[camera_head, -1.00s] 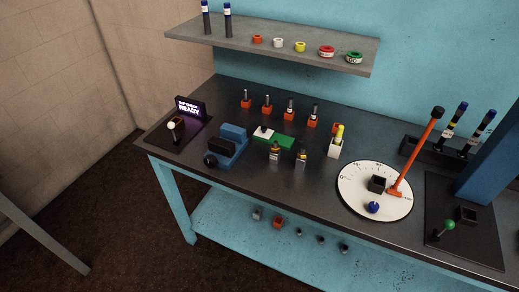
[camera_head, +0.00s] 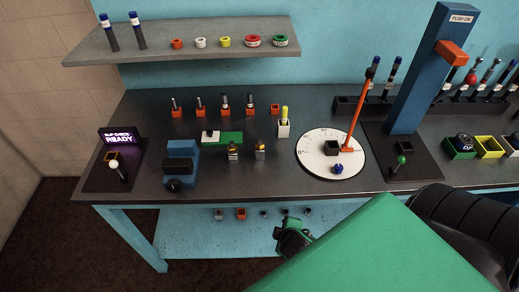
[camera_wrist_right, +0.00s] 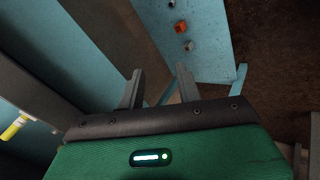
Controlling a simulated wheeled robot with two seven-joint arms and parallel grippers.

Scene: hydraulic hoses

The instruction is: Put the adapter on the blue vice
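The blue vice (camera_head: 181,163) stands on the dark bench top at the left, with a black knob at its front. Two small brass-and-dark fittings (camera_head: 233,152) and (camera_head: 260,150) stand upright to its right; I cannot tell whether either is the adapter. My right gripper (camera_head: 293,237) is below the bench's front edge, partly hidden by my green arm. In the right wrist view its two fingers (camera_wrist_right: 160,88) are spread, with nothing between them. My left gripper is out of view.
A green-and-white block (camera_head: 230,138) lies right of the vice. A white dial (camera_head: 315,163) with an orange lever (camera_head: 355,120) stands farther right, then a blue column (camera_head: 425,75). A grey shelf (camera_head: 200,50) hangs above. Small fittings sit on the lower shelf (camera_head: 190,235).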

